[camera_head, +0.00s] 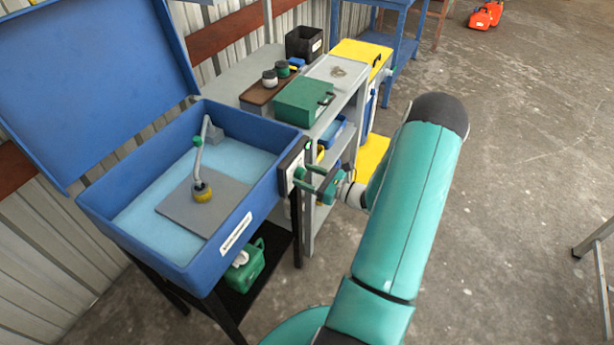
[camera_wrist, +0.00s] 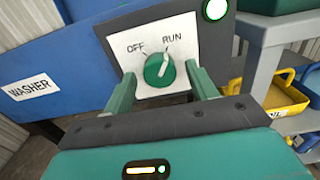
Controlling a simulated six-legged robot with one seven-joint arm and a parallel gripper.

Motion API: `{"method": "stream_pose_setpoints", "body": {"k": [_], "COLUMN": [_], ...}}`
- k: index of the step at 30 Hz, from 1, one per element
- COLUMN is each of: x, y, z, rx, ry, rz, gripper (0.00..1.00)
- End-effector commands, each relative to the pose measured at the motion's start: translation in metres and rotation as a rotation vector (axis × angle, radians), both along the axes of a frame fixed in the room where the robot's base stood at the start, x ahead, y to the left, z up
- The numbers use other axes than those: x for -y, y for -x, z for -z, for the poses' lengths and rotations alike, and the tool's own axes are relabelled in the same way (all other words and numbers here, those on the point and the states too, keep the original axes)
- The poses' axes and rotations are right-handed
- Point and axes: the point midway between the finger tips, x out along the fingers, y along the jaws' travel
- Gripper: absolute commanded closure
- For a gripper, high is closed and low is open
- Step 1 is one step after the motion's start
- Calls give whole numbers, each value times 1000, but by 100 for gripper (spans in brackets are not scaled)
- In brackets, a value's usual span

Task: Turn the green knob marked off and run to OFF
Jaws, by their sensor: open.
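The green knob (camera_wrist: 158,72) sits on a white plate marked OFF and RUN, on a dark panel at the side of the blue washer (camera_head: 237,262). Its white pointer leans up and right, towards RUN. In the wrist view my gripper (camera_wrist: 160,76) is open, with one finger on each side of the knob. Whether the fingers touch it I cannot tell. In the head view my gripper (camera_head: 311,178) is at the white plate (camera_head: 293,168), and the knob is hard to tell from the green fingers.
A lit round green lamp (camera_wrist: 215,9) is at the panel's upper right. A grey shelf unit (camera_head: 309,222) stands just behind the washer, bearing a green case (camera_head: 303,101). A yellow bin (camera_wrist: 284,98) is on its lower shelf. The concrete floor at right is mostly clear.

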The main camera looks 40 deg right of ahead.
Motion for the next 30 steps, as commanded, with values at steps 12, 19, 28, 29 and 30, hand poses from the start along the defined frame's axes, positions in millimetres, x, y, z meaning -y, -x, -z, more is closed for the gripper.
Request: {"method": "stream_pose_setpoints", "body": {"k": [12,19,28,29,30], "x": [-1,-1,-1,-1,-1], "y": [-4,-4,-3,-3,-3], "z": [0,0,0,0,0], "rx": [0,0,17,21,27], "ry": [0,1,48,59,76], "rz": [1,1,1,1,1], "gripper": [60,87,87,87,87]}}
